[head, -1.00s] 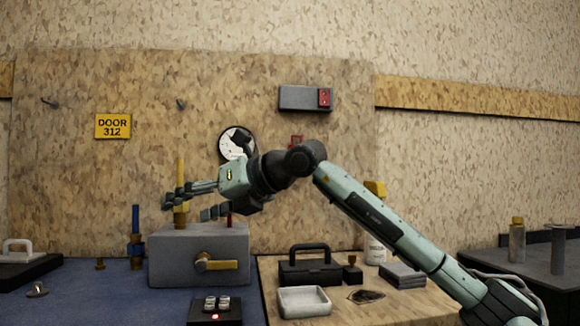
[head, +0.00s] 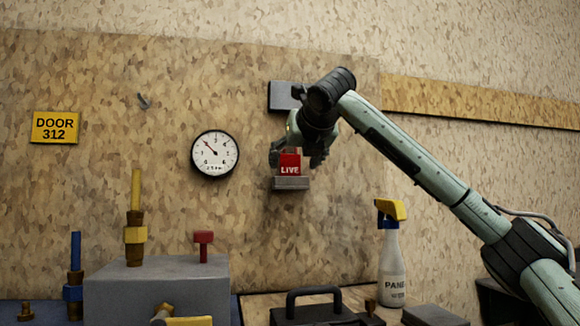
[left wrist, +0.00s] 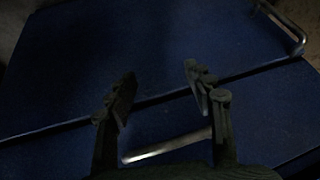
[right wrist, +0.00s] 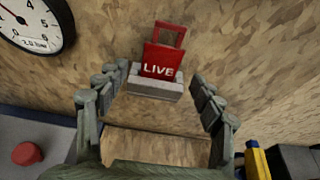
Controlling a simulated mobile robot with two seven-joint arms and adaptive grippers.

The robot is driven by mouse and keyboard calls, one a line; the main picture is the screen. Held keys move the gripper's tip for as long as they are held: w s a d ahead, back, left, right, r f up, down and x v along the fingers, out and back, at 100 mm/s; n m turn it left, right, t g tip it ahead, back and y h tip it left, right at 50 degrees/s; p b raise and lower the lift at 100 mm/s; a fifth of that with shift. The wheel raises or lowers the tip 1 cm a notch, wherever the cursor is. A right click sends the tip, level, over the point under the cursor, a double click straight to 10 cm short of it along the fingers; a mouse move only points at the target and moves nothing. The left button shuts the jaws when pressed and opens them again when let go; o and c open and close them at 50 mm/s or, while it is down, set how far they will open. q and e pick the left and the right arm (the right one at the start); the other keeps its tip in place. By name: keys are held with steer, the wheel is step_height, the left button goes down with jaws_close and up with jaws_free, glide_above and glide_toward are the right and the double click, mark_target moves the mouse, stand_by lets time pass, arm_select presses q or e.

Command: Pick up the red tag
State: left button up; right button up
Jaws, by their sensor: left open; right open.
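The red tag (head: 290,163), marked LIVE, stands upright in a small grey wall holder (head: 291,184) on the wood panel. In the right wrist view the tag (right wrist: 162,58) has an open loop handle at its top, and its lower end sits in the holder (right wrist: 155,86). My right gripper (head: 297,152) is open in front of the wall, close to the tag. In the right wrist view its fingers (right wrist: 160,90) are spread to either side of the tag and holder, with gaps on both sides. My left gripper (left wrist: 158,85) is open and empty over a blue surface.
A round gauge (head: 215,155) hangs left of the tag. A grey wall box (head: 285,96) is partly behind my right arm. Below are a grey block (head: 160,290) with a yellow valve (head: 135,235) and red knob (head: 203,240), and a spray bottle (head: 392,265).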

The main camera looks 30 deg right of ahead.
mark_target(291, 168)
steer(key=x, duration=0.3)
steer(key=shift+w, duration=0.15)
arm_select(q)
steer(key=shift+s+a+f+g+y, duration=0.2)
steer(key=shift+s+a+g, duration=0.15)
steer(key=shift+s+a, duration=0.2)
steer(key=shift+s+a+f+g+y, duration=0.15)
steer(key=shift+s+a+g, duration=0.25)
steer(key=shift+s, duration=0.25)
arm_select(e)
steer(key=shift+c, duration=0.3)
steer(key=c, duration=1)
